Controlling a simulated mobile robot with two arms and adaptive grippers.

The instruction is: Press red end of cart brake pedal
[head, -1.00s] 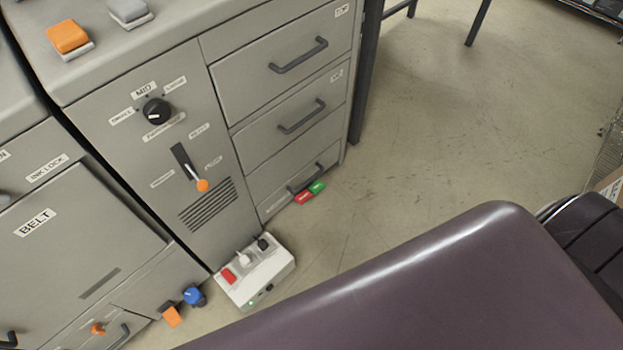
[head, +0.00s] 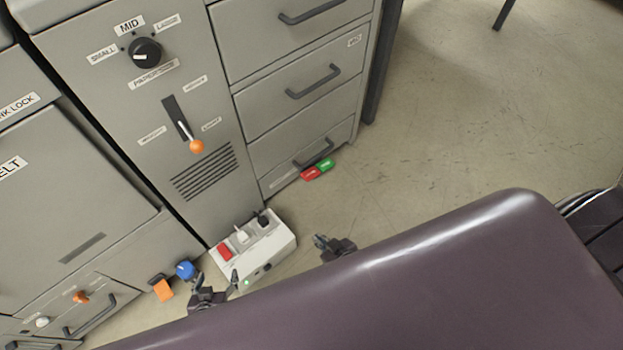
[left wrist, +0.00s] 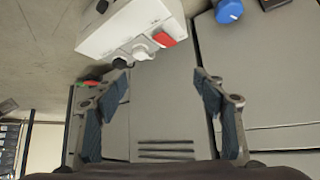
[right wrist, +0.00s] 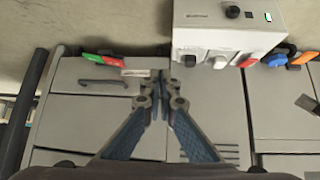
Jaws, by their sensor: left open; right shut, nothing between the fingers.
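The brake pedal sits low at the foot of the drawer cabinet, with a red end (head: 311,174) and a green end (head: 326,164). In the right wrist view the red end (right wrist: 110,64) lies ahead and left of my right gripper (right wrist: 163,84), apart from it. That gripper is shut and empty. It also shows in the head view (head: 322,242), in front of the pedal. My left gripper (head: 215,284) is open and empty near the white box. In the left wrist view its fingers (left wrist: 160,88) are spread, and the pedal is partly hidden behind a finger.
A white box (head: 265,262) with a red switch and plugs stands on the floor against the cabinet. Drawer handles (head: 313,82) stick out above. The floor (head: 455,120) right of the cabinet is clear.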

